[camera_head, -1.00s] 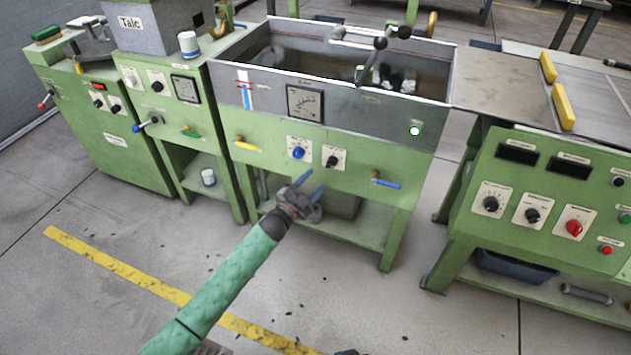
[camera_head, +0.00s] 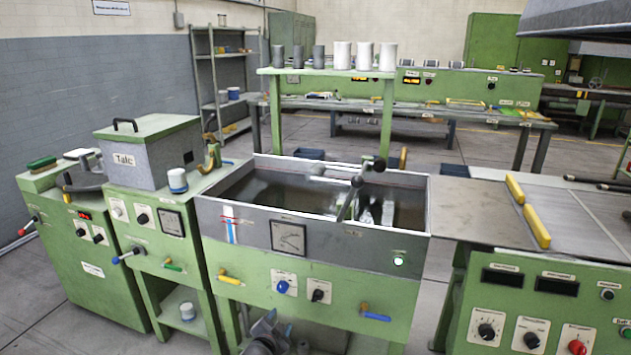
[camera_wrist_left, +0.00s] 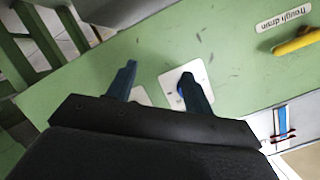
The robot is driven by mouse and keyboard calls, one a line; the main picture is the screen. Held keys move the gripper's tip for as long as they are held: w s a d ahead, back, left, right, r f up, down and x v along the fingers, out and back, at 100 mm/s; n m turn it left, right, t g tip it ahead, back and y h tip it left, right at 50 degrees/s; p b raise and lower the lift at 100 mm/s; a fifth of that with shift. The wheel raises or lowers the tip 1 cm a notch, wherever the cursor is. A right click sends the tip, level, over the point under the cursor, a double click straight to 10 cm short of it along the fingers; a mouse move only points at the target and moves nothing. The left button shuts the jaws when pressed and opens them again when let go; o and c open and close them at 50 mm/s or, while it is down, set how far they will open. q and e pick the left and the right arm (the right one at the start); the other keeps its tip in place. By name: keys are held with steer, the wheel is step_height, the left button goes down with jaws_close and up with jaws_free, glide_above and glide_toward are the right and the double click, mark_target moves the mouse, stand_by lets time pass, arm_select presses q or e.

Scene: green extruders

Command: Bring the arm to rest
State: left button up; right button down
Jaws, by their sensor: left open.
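My left gripper (camera_head: 278,325) is at the bottom edge of the head view, in front of the green trough machine (camera_head: 335,305) and just below its blue knob (camera_head: 282,287). Its two blue fingers are apart with nothing between them. In the left wrist view the open fingers (camera_wrist_left: 158,78) point at the green front panel (camera_wrist_left: 225,50). The blue knob (camera_wrist_left: 181,89) is partly hidden behind one finger. Contact with the panel cannot be told. The rest of my left arm is cut off in the head view. My right gripper is not in view.
A yellow valve handle (camera_head: 229,279) and a blue one (camera_head: 375,316) stick out of the trough front. A talc box (camera_head: 150,152) stands left, and a control desk (camera_head: 530,310) stands right. Grey floor (camera_head: 50,320) is bare at the lower left.

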arm_select(q)
steer(key=s+a+r+n+g+y+p, duration=0.1)
steer(key=s+r+n+g+p, duration=0.4)
steer(key=s, duration=1.2)
steer(key=s+a+r+n+g+y+p, duration=0.15)
steer(key=s+r+g, duration=0.4)
steer(key=s, duration=1.05)
steer(key=s+f+n+g+h+p, duration=0.1)
steer(key=s+p, duration=0.3)
steer(key=s, duration=1.2)
steer(key=shift+s+a+f, duration=0.2)
steer(key=shift+s+f, duration=0.15)
steer(key=shift+f, duration=0.2)
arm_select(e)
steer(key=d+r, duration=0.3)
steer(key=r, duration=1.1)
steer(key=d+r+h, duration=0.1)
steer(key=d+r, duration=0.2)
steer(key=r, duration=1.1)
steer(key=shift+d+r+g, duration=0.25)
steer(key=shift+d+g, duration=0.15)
arm_select(q)
steer(key=shift+n, duration=0.25)
